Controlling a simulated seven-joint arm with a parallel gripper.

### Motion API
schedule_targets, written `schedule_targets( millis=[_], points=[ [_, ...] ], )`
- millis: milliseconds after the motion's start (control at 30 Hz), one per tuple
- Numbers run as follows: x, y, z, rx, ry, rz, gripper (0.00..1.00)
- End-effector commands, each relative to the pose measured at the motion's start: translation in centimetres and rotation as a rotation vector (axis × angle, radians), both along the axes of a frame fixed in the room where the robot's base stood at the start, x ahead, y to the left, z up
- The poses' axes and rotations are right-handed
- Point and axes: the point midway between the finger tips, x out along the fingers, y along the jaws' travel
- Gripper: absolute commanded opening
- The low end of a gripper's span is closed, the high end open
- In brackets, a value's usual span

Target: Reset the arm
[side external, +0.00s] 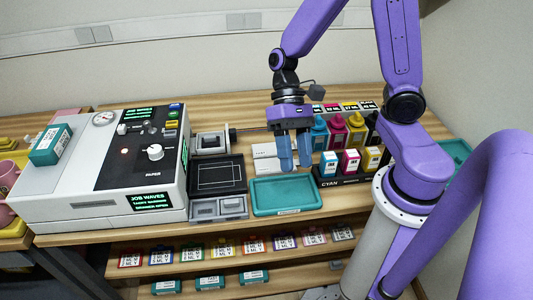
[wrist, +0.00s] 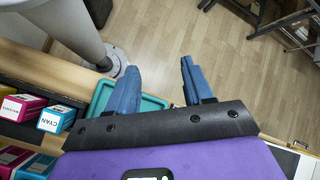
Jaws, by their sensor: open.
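My purple arm reaches over the wooden bench from the right in the side external view. My gripper (side external: 295,160) has blue fingers and points down, above the back edge of the teal tray and left of the ink boxes. In the wrist view my gripper (wrist: 158,90) shows its two blue fingers spread apart with nothing between them. The teal tray (side external: 287,207) looks empty. Part of the tray (wrist: 101,98) shows behind the fingers in the wrist view.
A white press machine (side external: 90,195) with a black panel stands at left. Ink boxes (side external: 350,161) and several ink bottles (side external: 337,128) stand close right of my gripper. A black tray (side external: 217,176) lies left of the teal tray. Shelves with labelled cards (side external: 221,246) run below the bench.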

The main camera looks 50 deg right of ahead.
Motion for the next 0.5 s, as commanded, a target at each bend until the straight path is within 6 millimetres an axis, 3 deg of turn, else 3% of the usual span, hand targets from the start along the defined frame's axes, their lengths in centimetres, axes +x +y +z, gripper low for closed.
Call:
schedule_targets(
  millis=[33, 200, 500],
  points=[
    [-1.4, -0.2, 0.5, -0.015, -0.063, 0.117, 0.51],
    [-4.8, -1.8, 1.7, -0.061, -0.269, 0.482, 0.51],
    [-6.9, -4.0, 3.7, -0.079, -0.65, 1.012, 0.51]
  ],
)
